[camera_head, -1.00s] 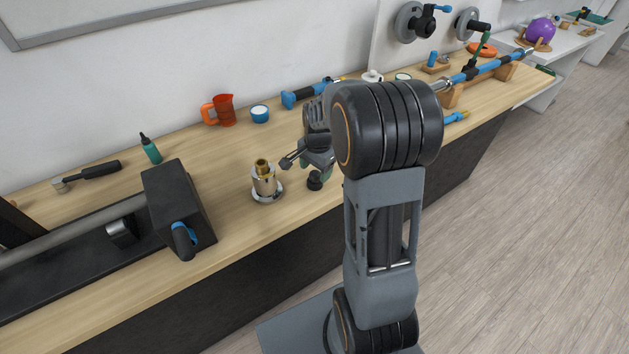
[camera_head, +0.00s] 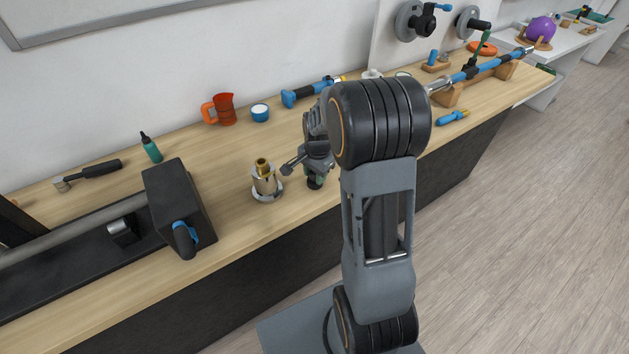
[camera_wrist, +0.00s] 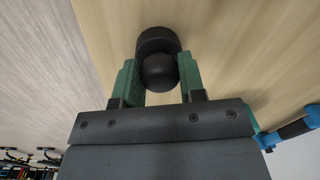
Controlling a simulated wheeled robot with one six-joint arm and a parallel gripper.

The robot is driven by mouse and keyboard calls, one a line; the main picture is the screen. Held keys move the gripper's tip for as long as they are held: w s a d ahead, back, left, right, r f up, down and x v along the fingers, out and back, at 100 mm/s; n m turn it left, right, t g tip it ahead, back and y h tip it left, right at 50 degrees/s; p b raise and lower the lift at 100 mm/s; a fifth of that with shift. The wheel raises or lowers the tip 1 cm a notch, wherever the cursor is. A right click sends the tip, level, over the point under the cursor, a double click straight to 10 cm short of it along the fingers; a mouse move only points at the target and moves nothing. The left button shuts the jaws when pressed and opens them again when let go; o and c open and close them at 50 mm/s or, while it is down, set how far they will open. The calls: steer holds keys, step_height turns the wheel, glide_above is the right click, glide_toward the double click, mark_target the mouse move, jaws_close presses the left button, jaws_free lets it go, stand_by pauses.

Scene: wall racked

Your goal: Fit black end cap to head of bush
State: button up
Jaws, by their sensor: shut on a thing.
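The black end cap (camera_wrist: 158,42) is a round black piece with a domed knob, between the green fingers of my gripper (camera_wrist: 160,77) in the wrist view. My gripper is shut on it. In the head view my gripper (camera_head: 315,180) is over the front part of the bench, and the cap is mostly hidden there. The bush (camera_head: 264,182) stands upright to the left of my gripper, a silver cylinder on a round flanged base with a brass head (camera_head: 262,164) on top. My gripper is apart from the bush. Whether the cap touches the bench is unclear.
A black vise-like block (camera_head: 178,205) with a blue-marked handle stands left of the bush. The bench top between block and bush is clear.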

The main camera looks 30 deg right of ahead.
steer(key=shift+c, duration=1.1)
